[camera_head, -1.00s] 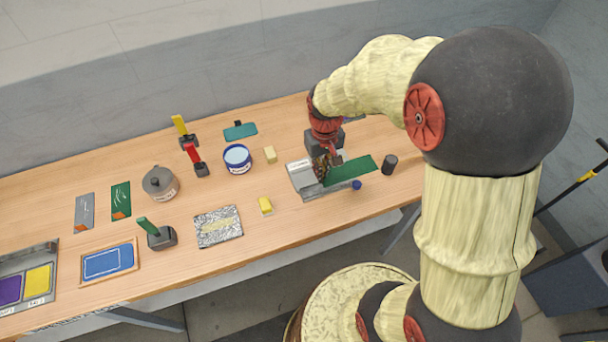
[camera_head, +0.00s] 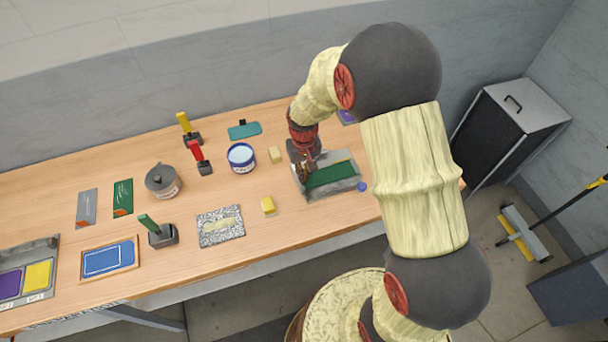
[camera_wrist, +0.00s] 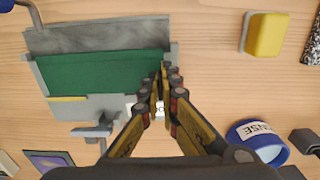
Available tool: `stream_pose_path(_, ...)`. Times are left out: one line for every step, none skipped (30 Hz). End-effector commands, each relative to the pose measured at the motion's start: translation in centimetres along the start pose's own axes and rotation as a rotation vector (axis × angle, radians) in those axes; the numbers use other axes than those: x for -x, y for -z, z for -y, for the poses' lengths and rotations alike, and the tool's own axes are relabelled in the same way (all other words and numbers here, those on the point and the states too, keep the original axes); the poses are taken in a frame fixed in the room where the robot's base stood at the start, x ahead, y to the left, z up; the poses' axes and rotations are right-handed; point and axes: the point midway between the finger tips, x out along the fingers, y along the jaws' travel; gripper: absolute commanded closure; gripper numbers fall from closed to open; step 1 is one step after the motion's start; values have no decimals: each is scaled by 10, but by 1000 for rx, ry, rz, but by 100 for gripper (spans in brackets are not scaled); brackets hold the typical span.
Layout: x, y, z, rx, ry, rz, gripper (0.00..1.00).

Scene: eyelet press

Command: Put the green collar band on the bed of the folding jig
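The green collar band (camera_head: 331,174) lies flat over the grey folding jig (camera_head: 348,187) in the head view. In the wrist view the band (camera_wrist: 105,75) spans the jig between a grey plate (camera_wrist: 100,36) and a lighter grey part with a yellow strip (camera_wrist: 67,98). My gripper (camera_head: 305,172) is at the band's left end in the head view. In the wrist view my gripper's fingers (camera_wrist: 164,80) are nearly together at the band's right end and appear to pinch it. The pinched edge is hidden by the fingers.
A yellow block (camera_head: 268,204) and a foil-like patterned sheet (camera_head: 220,227) lie left of the jig. A blue-rimmed tub (camera_head: 241,157) stands behind them. A small blue knob (camera_head: 361,187) is at the jig's right. Bare wood lies around the jig's left side.

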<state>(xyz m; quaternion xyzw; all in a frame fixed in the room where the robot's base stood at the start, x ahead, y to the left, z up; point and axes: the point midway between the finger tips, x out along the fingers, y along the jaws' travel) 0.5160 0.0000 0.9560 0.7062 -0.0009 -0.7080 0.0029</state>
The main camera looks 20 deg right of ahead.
Motion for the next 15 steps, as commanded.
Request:
stream_pose_path(1,1,0,0,0,-2,100)
stream_pose_path(1,1,0,0,0,-2,100)
stream_pose_path(1,1,0,0,0,-2,100)
stream_pose_path(1,1,0,0,0,-2,100)
stream_pose_path(1,1,0,0,0,-2,100)
stream_pose_path(1,1,0,0,0,-2,100)
stream_pose_path(0,0,0,0,0,-2,100)
stream_pose_path(-1,0,0,0,0,-1,100)
stream_pose_path(-2,0,0,0,0,-1,100)
stream_pose_path(-2,0,0,0,0,-1,96)
stream_pose_path(-2,0,0,0,0,-2,95)
stream_pose_path(-2,0,0,0,0,-1,92)
stream_pose_path(-2,0,0,0,0,-2,91)
stream_pose_path(-2,0,0,0,0,-1,89)
stream_pose_path(-1,0,0,0,0,-1,87)
